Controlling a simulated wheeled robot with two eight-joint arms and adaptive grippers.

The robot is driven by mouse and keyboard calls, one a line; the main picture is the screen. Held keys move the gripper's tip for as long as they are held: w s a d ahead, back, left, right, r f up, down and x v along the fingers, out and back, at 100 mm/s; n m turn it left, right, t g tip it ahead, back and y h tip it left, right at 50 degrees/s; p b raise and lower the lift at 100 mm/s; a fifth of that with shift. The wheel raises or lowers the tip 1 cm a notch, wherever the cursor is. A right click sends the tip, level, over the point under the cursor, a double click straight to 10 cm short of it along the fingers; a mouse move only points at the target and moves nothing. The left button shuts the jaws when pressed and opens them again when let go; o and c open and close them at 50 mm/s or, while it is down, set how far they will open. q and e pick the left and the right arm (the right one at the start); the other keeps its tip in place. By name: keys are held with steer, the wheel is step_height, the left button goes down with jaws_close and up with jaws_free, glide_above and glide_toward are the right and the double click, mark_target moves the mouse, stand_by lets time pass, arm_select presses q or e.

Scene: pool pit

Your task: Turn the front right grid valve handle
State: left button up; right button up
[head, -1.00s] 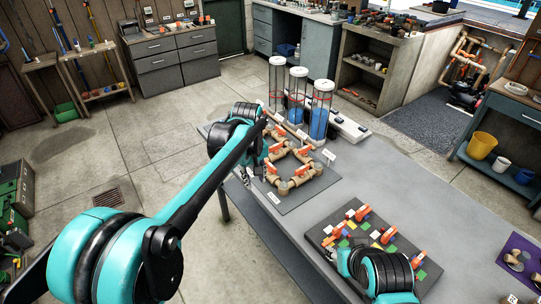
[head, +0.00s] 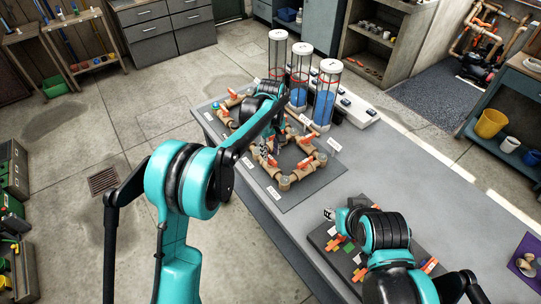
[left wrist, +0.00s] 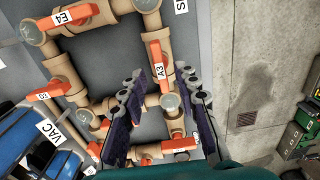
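The pipe grid (head: 285,182) of tan pipes with orange valve handles lies on a grey plate on the table. In the left wrist view, the orange handle marked A3 (left wrist: 157,60) is on the grid's front side, toward its right end. The E4 handle (left wrist: 75,15) is on the adjoining right side. My left gripper (left wrist: 163,80) is open and empty; the A3 handle appears between its fingertips, but contact and depth cannot be told. In the head view, my forearm partly hides this gripper (head: 272,140). My right gripper (head: 332,213) is over the coloured block board, its fingers unclear.
Clear cylinders (head: 325,95) with blue contents stand close behind the grid. The block board (head: 350,265) lies front right. Grey table surface (head: 410,205) is bare right of the grid.

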arm_select(q)
steer(key=shift+f, duration=1)
jaws_close()
steer(key=shift+m, duration=0.3)
steer(key=m, duration=0.3)
steer(key=shift+m+p, duration=0.3)
steer(key=m, duration=0.4)
steer(key=shift+m+p, duration=0.3)
steer(key=m, duration=0.4)
steer(key=shift+m, duration=0.3)
steer(key=shift+m+p, duration=0.35)
steer(key=shift+m, duration=1.85)
